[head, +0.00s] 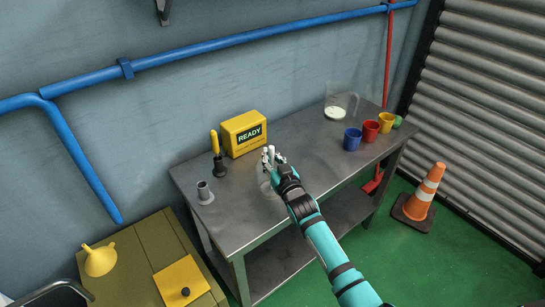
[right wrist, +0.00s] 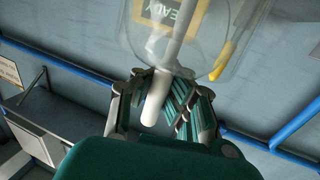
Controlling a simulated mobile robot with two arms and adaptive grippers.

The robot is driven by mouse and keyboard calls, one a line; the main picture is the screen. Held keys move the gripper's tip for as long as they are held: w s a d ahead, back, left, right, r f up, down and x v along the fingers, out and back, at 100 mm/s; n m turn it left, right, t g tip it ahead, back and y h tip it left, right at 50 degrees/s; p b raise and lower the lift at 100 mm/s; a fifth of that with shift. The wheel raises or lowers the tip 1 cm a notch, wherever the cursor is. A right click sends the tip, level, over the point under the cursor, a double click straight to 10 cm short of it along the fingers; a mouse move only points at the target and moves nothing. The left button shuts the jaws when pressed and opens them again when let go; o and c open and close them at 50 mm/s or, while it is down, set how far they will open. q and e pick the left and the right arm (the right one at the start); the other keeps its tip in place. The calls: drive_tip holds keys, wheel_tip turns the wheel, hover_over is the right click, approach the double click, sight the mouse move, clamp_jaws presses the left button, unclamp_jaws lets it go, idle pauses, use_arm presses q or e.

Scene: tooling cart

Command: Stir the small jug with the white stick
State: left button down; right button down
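My right gripper (head: 270,157) is over the front middle of the metal table. The right wrist view shows its fingers (right wrist: 160,82) closed around the white stick (right wrist: 154,100). The upper end of the stick (head: 271,151) shows in the head view. A clear small jug (head: 264,183) stands at the gripper, partly hidden by it and my arm. In the right wrist view the stick runs from the fingers into the outline of the clear jug (right wrist: 138,42); whether it touches the jug cannot be told. My left gripper is not in view.
A yellow READY box (head: 243,134) and a yellow-handled tool in a dark holder (head: 220,167) stand behind left. A grey cup (head: 204,193) is at left. A larger clear jug (head: 336,112) with white contents and blue (head: 352,139), red (head: 370,131) and yellow mugs (head: 386,122) stand right.

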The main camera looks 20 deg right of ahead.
drive_tip(key=shift+s+r, duration=0.1)
drive_tip(key=shift+s, duration=0.1)
drive_tip(key=shift+w, duration=0.15)
wheel_tip(320, 180, up, 11)
drive_tip(key=p, duration=1)
drive_tip(key=shift+r, duration=0.1)
idle(0.9)
